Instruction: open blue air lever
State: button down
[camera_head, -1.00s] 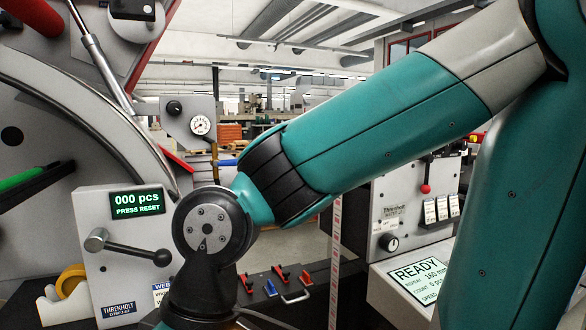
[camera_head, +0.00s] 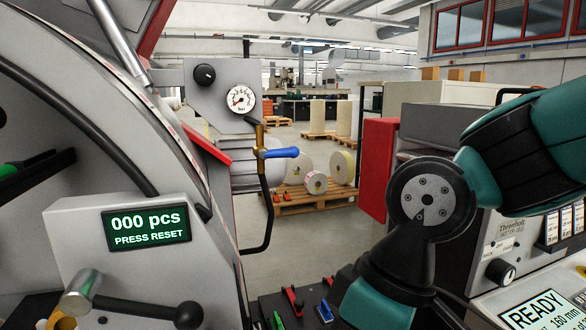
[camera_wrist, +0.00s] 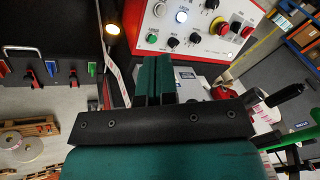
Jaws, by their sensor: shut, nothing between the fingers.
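The blue air lever (camera_head: 278,153) sticks out to the right, roughly horizontal, from a brass valve (camera_head: 260,142) on a pipe. The valve sits under a round pressure gauge (camera_head: 241,99) on a grey panel. I cannot make out this lever in the wrist view. My gripper (camera_wrist: 152,72) is shut and empty in the wrist view, with its two teal fingers together in front of a control box. My gripper is out of sight in the head view, where my arm fills the right side, apart from the lever.
A row of coloured toggles, one blue (camera_head: 324,311), lies low at the front and is not the air lever. A red-and-white control box (camera_wrist: 195,30) stands beyond my fingers. A grey cabinet with a counter display (camera_head: 146,228) is at left.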

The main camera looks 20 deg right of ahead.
aim_at(278, 153)
jog(key=w+a+f+m+t+y+b, duration=0.1)
jog(key=w+f+m+t+y+b, duration=0.15)
jog(key=w+m+t+b, duration=0.6)
jog(key=w+a+f+m+t+y+b, duration=0.1)
jog(key=w+f+m+t+b, duration=0.3)
jog(key=w+m, duration=1)
jog(key=w+d+r+m+t+h, duration=0.2)
jog(key=m+t, duration=0.4)
jog(key=m, duration=0.4)
jog(key=w+d+r+m+t+h, duration=0.3)
jog(key=d+r+m+t+h, duration=0.1)
jog(key=m, duration=0.6)
jog(key=shift+w+d+m+t+h, duration=0.3)
jog(key=shift+d+t+h, duration=0.5)
jog(key=shift+t, duration=0.35)
jog(key=s+r+p+x, duration=0.1)
jog(key=r+p+x, duration=0.1)
jog(key=p+x, duration=0.8)
jog(key=shift+w+r+p, duration=0.35)
jog(key=shift+w+r, duration=0.5)
jog(key=shift+r, duration=0.1)
